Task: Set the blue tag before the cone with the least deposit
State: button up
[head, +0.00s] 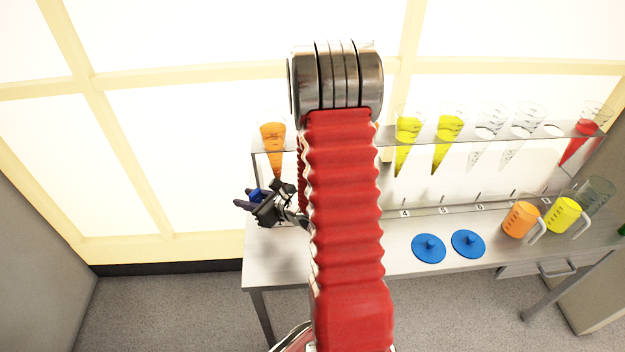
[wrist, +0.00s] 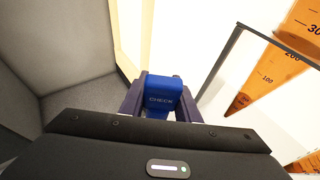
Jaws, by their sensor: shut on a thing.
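My gripper (head: 252,199) is shut on the blue tag (wrist: 160,97), which reads CHECK; the tag also shows in the head view (head: 256,194). The gripper holds it in the air at the rack's left end, below and left of the orange cone (head: 272,134). That cone shows large at the right of the wrist view (wrist: 262,82). Two yellow cones (head: 408,132) (head: 448,129), two clear-looking cones (head: 489,124) (head: 526,121) and a red cone (head: 583,146) hang further right. My arm hides the rack between the orange and first yellow cone. Deposit heights are too small to compare.
The cones hang in a clear shelf (head: 467,137) above a grey bench (head: 385,262) with numbered places. One shelf hole (head: 554,130) looks empty.

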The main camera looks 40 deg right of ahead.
jog(key=s+d+m+h, duration=0.2)
jog(key=s+d, duration=0.2)
jog(key=d, duration=0.5)
jog(key=s+d+m+h, duration=0.2)
jog(key=s+d+h, duration=0.1)
jog(key=d, duration=0.7)
jog(key=shift+s+d+r, duration=0.15)
jog(key=shift+s+r, duration=0.1)
jog(key=shift+s, duration=0.3)
jog(key=shift+f, duration=0.15)
jog(key=shift+f, duration=2.15)
jog(key=shift+s, duration=0.1)
jog(key=shift+f, duration=1.9)
jog(key=o, duration=1.1)
